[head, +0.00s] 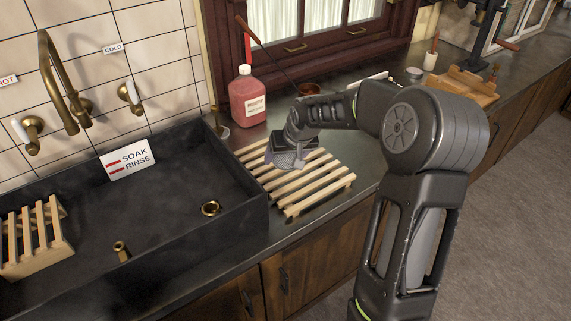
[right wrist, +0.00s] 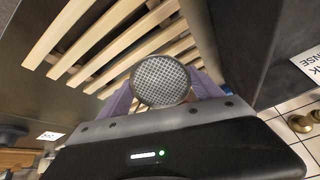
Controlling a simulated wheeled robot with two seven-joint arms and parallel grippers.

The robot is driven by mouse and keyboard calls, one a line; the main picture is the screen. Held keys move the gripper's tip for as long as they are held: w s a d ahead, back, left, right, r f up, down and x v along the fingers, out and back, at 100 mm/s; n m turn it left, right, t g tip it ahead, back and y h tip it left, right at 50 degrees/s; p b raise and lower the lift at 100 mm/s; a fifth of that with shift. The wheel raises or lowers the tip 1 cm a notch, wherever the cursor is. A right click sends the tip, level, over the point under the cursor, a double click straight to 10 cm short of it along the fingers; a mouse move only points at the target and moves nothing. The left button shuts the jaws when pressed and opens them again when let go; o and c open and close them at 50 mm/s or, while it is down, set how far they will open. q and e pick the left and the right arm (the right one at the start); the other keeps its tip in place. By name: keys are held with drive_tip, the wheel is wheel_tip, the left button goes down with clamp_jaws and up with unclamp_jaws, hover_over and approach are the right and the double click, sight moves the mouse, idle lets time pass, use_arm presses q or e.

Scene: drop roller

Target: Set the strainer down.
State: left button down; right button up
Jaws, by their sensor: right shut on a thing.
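The strainer (right wrist: 161,79) is a round wire-mesh disc with a dark rim in the right wrist view. My right gripper (right wrist: 163,97) is shut on it, with a purplish finger on each side. In the head view my right gripper (head: 287,159) points down over the far left part of a wooden slatted rack (head: 321,190). The strainer is hard to make out there under the gripper. The rack's slats also fill the upper left of the right wrist view (right wrist: 112,47). I cannot tell whether the strainer touches the slats. My left gripper is not in view.
A dark sink (head: 180,186) with a second wooden rack (head: 36,240) lies to the left. A red bottle (head: 247,97) stands behind the rack. A wooden block (head: 463,86) is at the right. The rack's near slats are bare.

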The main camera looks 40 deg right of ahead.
drive_tip(key=shift+f, duration=0.2)
wheel_tip(320, 180, down, 3)
drive_tip(key=shift+f+p, duration=0.1)
drive_tip(key=shift+p, duration=0.25)
drive_tip(key=shift+f, duration=0.15)
